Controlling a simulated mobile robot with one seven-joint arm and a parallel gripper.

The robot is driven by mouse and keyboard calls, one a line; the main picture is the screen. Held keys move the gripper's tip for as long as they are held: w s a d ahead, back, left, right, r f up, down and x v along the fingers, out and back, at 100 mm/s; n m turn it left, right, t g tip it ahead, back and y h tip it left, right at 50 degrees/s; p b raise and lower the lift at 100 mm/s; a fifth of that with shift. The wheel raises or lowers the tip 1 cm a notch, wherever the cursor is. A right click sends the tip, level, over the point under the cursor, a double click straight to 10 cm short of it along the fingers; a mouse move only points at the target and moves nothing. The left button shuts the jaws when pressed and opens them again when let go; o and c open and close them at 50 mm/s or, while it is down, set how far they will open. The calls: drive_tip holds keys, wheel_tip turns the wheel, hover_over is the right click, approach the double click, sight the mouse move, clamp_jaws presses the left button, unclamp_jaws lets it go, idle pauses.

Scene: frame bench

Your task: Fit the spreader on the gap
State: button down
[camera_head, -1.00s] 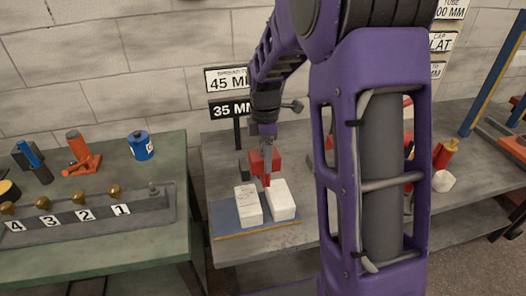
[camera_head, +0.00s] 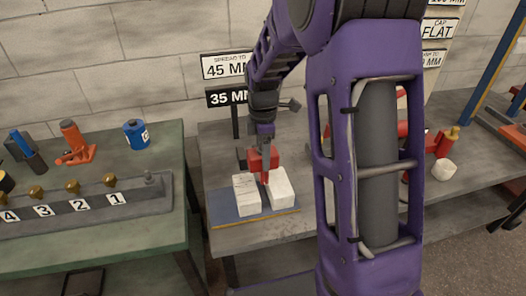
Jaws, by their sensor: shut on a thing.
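The red spreader (camera_head: 264,163) is held in my gripper (camera_head: 264,146), which is shut on its upper part. Its narrow lower end points down at the gap between two white blocks, a left block (camera_head: 246,194) and a right block (camera_head: 280,187). The tip appears at or just inside the top of the gap; how deep it sits I cannot tell. The blocks stand on a blue plate (camera_head: 223,209) with a yellow front edge. The right block's top is partly hidden by the spreader.
Two signs stand behind, reading 45 MM (camera_head: 227,65) and 35 MM (camera_head: 226,97). A green bench (camera_head: 150,225) at left holds a numbered rail (camera_head: 90,210), a blue can (camera_head: 136,135) and an orange tool (camera_head: 73,143). My purple arm hides the middle right of the grey bench.

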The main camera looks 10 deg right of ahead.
drive_tip(key=shift+f+b, duration=0.35)
drive_tip(key=shift+f, duration=0.45)
wheel_tip(320, 180, down, 6)
drive_tip(key=b, duration=0.3)
idle(4.1)
drive_tip(key=shift+c, duration=1.1)
unclamp_jaws()
drive_tip(key=shift+o, duration=0.9)
drive_tip(key=shift+f, duration=0.1)
wheel_tip(320, 180, up, 18)
drive_tip(key=p, duration=0.3)
drive_tip(key=shift+f, duration=0.25)
